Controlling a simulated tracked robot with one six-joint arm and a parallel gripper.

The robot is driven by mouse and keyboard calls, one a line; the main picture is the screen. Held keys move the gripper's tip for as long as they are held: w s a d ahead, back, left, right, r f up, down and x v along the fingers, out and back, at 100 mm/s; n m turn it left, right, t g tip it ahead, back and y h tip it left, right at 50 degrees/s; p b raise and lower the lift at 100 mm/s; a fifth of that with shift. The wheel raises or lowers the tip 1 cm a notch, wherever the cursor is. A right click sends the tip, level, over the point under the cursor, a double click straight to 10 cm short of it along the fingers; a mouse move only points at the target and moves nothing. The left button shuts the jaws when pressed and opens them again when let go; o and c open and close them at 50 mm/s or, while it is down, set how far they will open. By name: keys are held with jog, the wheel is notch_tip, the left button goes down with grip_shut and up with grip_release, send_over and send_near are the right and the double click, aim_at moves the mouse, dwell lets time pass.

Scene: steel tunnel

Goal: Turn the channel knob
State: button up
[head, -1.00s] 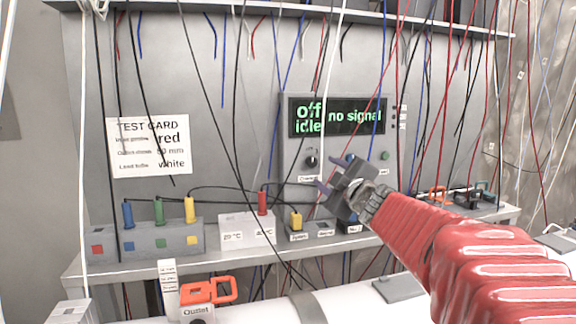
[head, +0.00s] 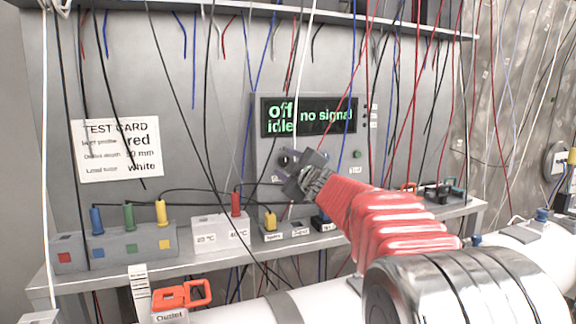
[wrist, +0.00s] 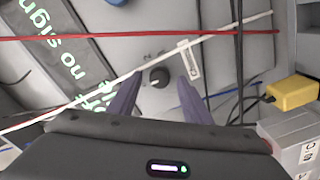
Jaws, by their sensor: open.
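The channel knob (wrist: 158,76) is a small black round knob on the grey panel of the instrument box (head: 262,135). In the wrist view it shows between the tips of my two purple fingers, with a gap on each side. My gripper (head: 284,170) is open, right at the knob's place on the panel in the head view, and mostly covers the knob there. I cannot tell how far the fingertips reach around it. The display (head: 308,116) reads "off", "idle" and "no signal".
Thin red, white, black and blue wires hang in front of the panel; a white wire (wrist: 215,36) passes close by the knob. A row of coloured plugs (head: 128,215) and a yellow plug (head: 270,221) stand on the shelf below. A white pipe (head: 325,300) runs in front.

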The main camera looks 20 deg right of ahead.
jog(key=c, duration=1.1)
jog(key=shift+o, duration=0.2)
jog(key=shift+d, duration=0.1)
